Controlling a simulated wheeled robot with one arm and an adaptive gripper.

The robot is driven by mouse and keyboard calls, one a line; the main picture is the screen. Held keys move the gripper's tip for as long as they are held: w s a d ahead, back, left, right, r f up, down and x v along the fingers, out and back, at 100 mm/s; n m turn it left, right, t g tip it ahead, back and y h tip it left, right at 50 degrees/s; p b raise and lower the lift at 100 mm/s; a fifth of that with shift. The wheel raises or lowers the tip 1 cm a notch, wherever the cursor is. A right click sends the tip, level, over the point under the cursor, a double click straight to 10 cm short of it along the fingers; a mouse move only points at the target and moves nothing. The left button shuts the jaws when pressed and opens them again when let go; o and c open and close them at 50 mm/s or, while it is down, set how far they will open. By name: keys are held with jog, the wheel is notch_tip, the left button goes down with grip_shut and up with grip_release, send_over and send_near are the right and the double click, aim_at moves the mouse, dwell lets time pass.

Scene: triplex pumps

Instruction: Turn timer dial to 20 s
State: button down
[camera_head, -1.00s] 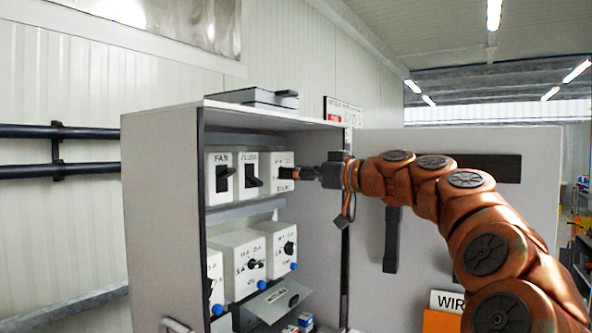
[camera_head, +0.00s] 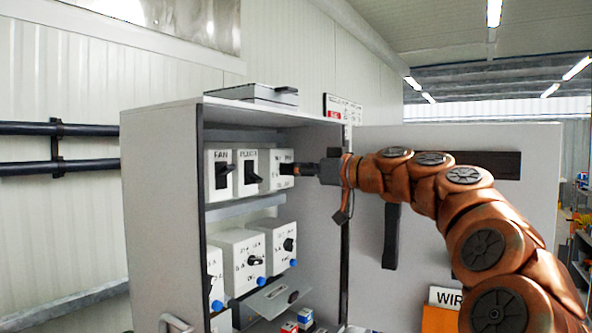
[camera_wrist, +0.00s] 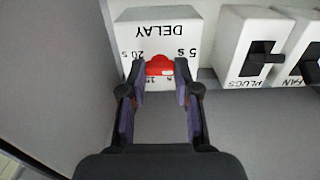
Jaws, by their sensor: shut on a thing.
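The timer box (camera_wrist: 182,28) is white and marked DELAY; its lettering is upside down in the wrist view. "20 s" shows on its left and "5 s" on its right; another mark below is partly hidden. The red timer dial (camera_wrist: 158,65) sits between my fingertips, with a pale mark near its lower right. My gripper (camera_wrist: 162,74) is shut on the dial, one finger on each side. In the head view my gripper (camera_head: 302,169) reaches the front of the timer box (camera_head: 270,171) from the right, and hides the dial there.
The FAN switch box (camera_head: 219,176) and PLUGS switch box (camera_head: 247,173) stand left of the timer in the head view. Lower boxes with black knobs (camera_head: 255,260) sit below. The grey cabinet wall (camera_wrist: 45,85) is close on the wrist view's left.

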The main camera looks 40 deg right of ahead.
jog(key=shift+m, duration=0.4)
jog(key=shift+f+m+p, duration=0.1)
jog(key=shift+m+p, duration=8.35)
jog(key=shift+m, duration=8.95)
jog(key=c, duration=0.8)
grip_release()
jog(key=shift+c, duration=0.2)
